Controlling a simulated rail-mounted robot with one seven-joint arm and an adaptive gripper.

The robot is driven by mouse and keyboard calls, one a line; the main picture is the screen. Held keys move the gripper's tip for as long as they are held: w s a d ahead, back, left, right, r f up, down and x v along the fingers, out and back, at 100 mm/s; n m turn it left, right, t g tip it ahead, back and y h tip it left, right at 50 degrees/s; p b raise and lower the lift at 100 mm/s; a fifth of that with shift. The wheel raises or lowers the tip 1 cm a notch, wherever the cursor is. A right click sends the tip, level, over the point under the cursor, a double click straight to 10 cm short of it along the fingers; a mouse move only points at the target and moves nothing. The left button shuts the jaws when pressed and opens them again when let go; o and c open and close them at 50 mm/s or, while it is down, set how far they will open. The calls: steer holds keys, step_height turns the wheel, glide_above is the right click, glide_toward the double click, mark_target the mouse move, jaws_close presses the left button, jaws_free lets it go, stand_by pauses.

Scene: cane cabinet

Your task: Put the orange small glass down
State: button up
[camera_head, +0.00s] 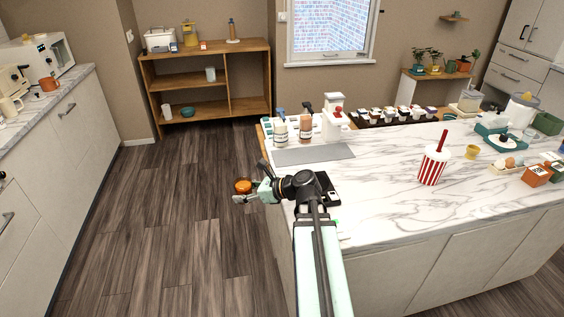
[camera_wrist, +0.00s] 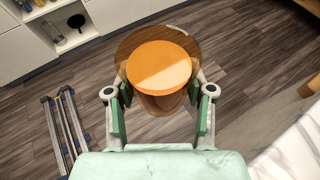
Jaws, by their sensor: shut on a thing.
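The orange small glass (camera_head: 243,186) is held at the end of my arm in the head view, left of the island's left edge and above the wood floor. In the wrist view the glass (camera_wrist: 160,72) sits between the two green finger pads, its orange round face toward the camera. My gripper (camera_wrist: 160,105) is shut on it. In the head view my gripper (camera_head: 258,190) is small and its fingers partly cover the glass. A brown round shape (camera_wrist: 128,45) shows behind the glass in the wrist view; I cannot tell what it is.
The marble island (camera_head: 385,205) is at the right, with a grey mat (camera_head: 313,153), a red-striped cup (camera_head: 433,165) and several items along its back. A wooden shelf (camera_head: 205,88) stands at the back wall. A counter (camera_head: 60,100) runs along the left. The floor between is clear.

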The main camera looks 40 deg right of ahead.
steer(key=d+m+h+b, duration=0.1)
steer(key=d, duration=0.3)
steer(key=s+d+m+t+h+b, duration=0.1)
steer(key=d, duration=0.3)
steer(key=d+m+h, duration=0.1)
steer(key=d, duration=0.3)
steer(key=shift+s+d+f+t+b, duration=0.1)
steer(key=shift+s+d+t+b, duration=0.2)
steer(key=shift+s+d+b, duration=0.1)
steer(key=s+d+m+h, duration=0.1)
steer(key=d, duration=0.3)
steer(key=s+d+r+m+h+b, duration=0.1)
steer(key=d+h, duration=0.1)
steer(key=d, duration=0.2)
steer(key=s+d+m+h+b, duration=0.1)
steer(key=d+m, duration=0.1)
steer(key=d, duration=0.2)
steer(key=shift+d+r+t+h, duration=0.2)
steer(key=shift+t+h, duration=0.2)
steer(key=shift+w+d+r, duration=0.1)
steer(key=shift+w+d, duration=0.05)
steer(key=shift+d, duration=0.1)
steer(key=p, duration=0.2)
glide_above(285, 157)
steer(key=shift+m, duration=0.3)
steer(key=shift+f+h+p, duration=0.3)
steer(key=shift+f+p, duration=0.05)
steer(key=shift+f, duration=1.4)
steer(key=shift+f, duration=0.1)
steer(key=o, duration=1.5)
